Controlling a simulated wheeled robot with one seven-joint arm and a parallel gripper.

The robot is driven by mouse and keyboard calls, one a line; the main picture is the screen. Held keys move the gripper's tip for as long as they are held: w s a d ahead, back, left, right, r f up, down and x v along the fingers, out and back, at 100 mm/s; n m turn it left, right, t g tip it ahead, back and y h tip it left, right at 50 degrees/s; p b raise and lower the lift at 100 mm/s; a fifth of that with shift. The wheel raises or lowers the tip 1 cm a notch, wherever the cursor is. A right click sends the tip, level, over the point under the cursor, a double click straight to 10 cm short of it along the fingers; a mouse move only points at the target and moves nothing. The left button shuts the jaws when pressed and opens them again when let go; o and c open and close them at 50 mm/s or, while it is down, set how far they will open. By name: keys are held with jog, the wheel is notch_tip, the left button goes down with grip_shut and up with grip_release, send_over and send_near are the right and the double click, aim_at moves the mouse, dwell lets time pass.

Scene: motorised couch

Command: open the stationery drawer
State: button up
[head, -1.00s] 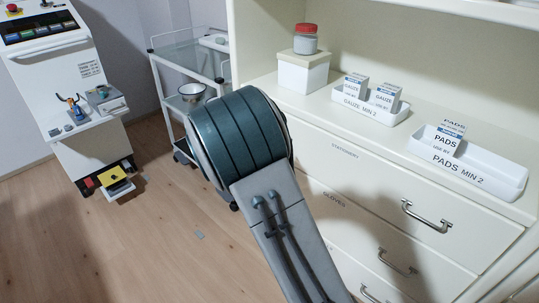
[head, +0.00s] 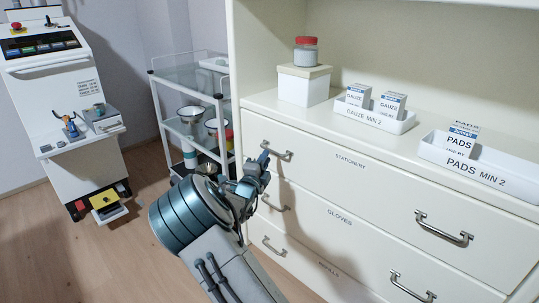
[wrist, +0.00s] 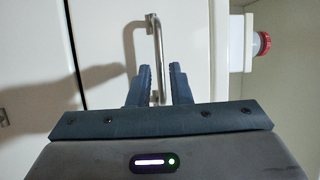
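The stationery drawer (head: 345,175) is the top drawer of the cream cabinet, labelled STATIONERY, and its front looks flush with the cabinet. It has a metal bar handle on the left (head: 277,151) and another on the right (head: 444,228). My gripper (head: 262,163) is in front of the drawer's left end, close to the left handle. In the wrist view the two dark fingers (wrist: 160,82) are apart, with the left handle (wrist: 152,45) running between them. I see a gap beside the handle, so the fingers are not shut on it.
The gloves drawer (head: 350,228) and another drawer lie below. Gauze and pads trays (head: 485,168) and a red-lidded jar (head: 306,53) on a box stand on the cabinet top. A glass trolley (head: 158,92) stands left, and a white machine (head: 60,100) further left.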

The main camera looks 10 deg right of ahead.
jog(key=x, duration=0.5)
jog(key=shift+b, duration=0.35)
grip_shut()
